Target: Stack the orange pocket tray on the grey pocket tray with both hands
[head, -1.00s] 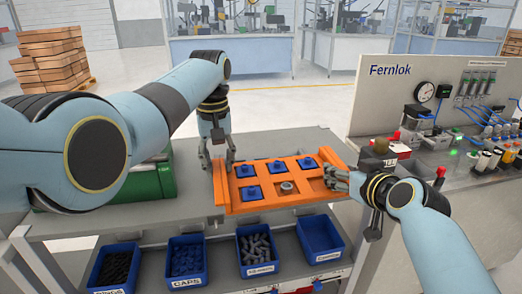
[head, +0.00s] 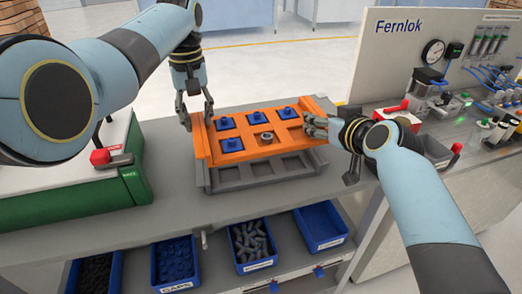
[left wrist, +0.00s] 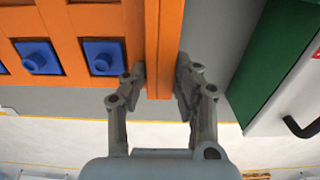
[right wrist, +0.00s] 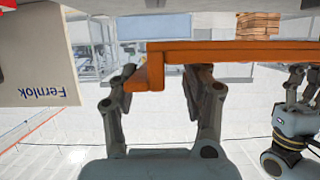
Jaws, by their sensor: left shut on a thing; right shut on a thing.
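The orange pocket tray (head: 238,157) is level between my grippers, with several blue pieces and one grey ring in its pockets. The grey pocket tray (head: 262,181) lies on the bench below it. Its front row of pockets shows in front of the orange tray's front edge, and the rest is hidden. My left gripper (head: 196,117) is shut on the orange tray's left wall, also seen in the left wrist view (left wrist: 160,80). My right gripper (head: 312,127) is shut on its right end, also seen in the right wrist view (right wrist: 165,85).
A green machine (head: 75,205) with a red knob (head: 100,157) stands to the left. The Fernlok panel (head: 405,45) and its fittings are at the right. Blue bins (head: 255,262) stand on the shelf below. Bare bench top lies in front of the grey tray.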

